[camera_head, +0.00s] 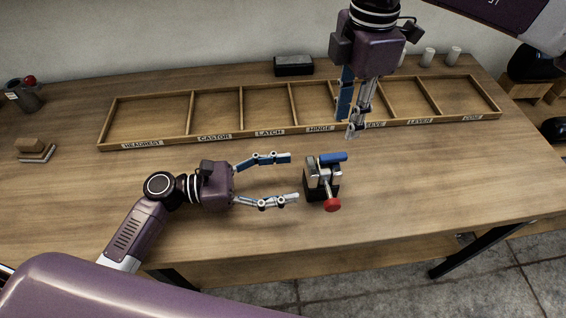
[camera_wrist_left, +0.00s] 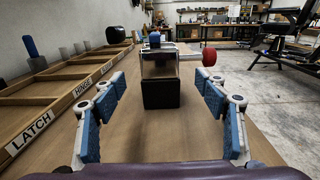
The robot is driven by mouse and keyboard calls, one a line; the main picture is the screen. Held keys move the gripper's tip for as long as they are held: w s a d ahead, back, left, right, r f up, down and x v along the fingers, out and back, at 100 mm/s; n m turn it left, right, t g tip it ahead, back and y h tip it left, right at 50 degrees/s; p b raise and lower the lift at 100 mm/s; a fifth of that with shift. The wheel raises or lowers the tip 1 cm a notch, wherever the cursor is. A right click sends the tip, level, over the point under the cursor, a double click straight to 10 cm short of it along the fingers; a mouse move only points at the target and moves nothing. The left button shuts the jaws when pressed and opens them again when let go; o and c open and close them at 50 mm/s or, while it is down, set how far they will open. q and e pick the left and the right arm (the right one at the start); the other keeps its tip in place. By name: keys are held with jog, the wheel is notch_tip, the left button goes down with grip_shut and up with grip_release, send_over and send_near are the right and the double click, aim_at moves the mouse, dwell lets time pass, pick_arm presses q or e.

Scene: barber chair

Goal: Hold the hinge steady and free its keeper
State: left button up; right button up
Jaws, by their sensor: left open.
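A small fixture (camera_head: 311,188) stands on the bench, with a dark block, metal parts, a blue piece (camera_head: 333,158) on top and a red knob (camera_head: 333,205) on its near side. I cannot tell which part is the hinge and which its keeper. My left gripper (camera_head: 293,178) is open and empty just left of the fixture, fingers pointing at it. In the left wrist view the dark block (camera_wrist_left: 160,93) lies ahead between the open fingers, apart from them. My right gripper (camera_head: 350,125) hangs fingers down above and behind the fixture; its opening is unclear.
A long wooden tray (camera_head: 172,142) with labelled, empty-looking compartments lies behind the fixture. A dark box (camera_head: 293,66) and white cups (camera_head: 428,57) stand behind it. A can with a red knob (camera_head: 24,94) and a wooden-backed block (camera_head: 34,149) sit at left. The bench's right front is clear.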

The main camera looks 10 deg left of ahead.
aim_at(306, 180)
pick_arm(q)
notch_tip(306, 180, down, 2)
jog(key=shift+f, duration=0.1)
jog(key=x, duration=0.7)
jog(key=shift+w+d, duration=0.1)
jog(key=shift+d, duration=0.1)
jog(key=c, duration=1.8)
